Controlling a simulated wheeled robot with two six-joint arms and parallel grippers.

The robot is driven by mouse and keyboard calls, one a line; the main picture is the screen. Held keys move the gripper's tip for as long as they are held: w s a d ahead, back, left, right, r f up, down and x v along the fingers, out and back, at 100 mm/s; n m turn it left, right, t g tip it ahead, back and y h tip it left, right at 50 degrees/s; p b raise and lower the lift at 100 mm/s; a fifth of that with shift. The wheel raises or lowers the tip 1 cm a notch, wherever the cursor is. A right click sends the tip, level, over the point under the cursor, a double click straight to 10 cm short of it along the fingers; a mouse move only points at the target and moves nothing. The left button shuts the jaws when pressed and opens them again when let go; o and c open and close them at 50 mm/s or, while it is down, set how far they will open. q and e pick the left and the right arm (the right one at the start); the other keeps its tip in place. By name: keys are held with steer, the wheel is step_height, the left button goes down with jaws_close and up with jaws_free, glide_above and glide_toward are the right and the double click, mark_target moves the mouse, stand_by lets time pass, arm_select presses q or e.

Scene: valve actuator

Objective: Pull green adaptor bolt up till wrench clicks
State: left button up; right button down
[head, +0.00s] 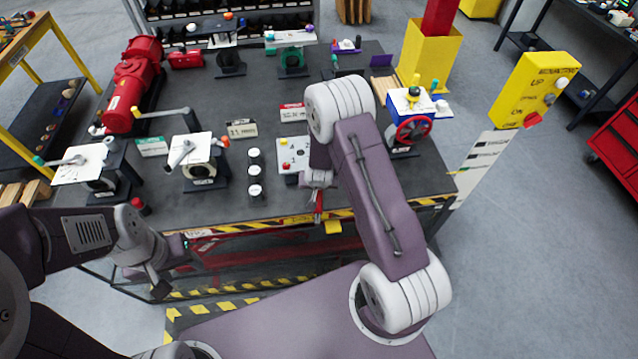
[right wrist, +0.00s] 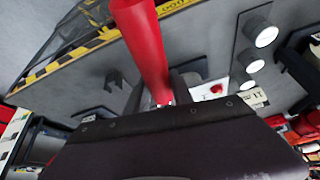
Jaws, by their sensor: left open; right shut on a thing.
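My right gripper (head: 318,182) is shut on a red handle (head: 319,208), likely the wrench's, near the table's front edge. The red handle (right wrist: 143,45) rises between the fingers in the right wrist view; its far end is out of frame. My left gripper (head: 170,274) is open and empty, low in front of the table. I cannot tell which part is the green adaptor bolt. A valve with a white plate and teal-tipped lever (head: 85,165) stands at the table's left.
A second valve with a white plate (head: 196,152) and several black cylinders with white tops (head: 255,172) stand at the front. A red-wheeled valve (head: 409,125) stands to the right. A red motor (head: 135,85) is at back left. My right arm hides the table's middle right.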

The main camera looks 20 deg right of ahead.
steer(key=shift+w+r, duration=0.1)
steer(key=a+m+p, duration=0.1)
steer(key=p, duration=0.2)
steer(key=w+a+m+p, duration=0.1)
steer(key=p, duration=0.2)
steer(key=shift+a+h, duration=0.1)
steer(key=shift+h, duration=0.3)
stand_by(1.1)
stand_by(0.4)
steer(key=shift+w+a+p, duration=0.1)
steer(key=shift+p, duration=0.2)
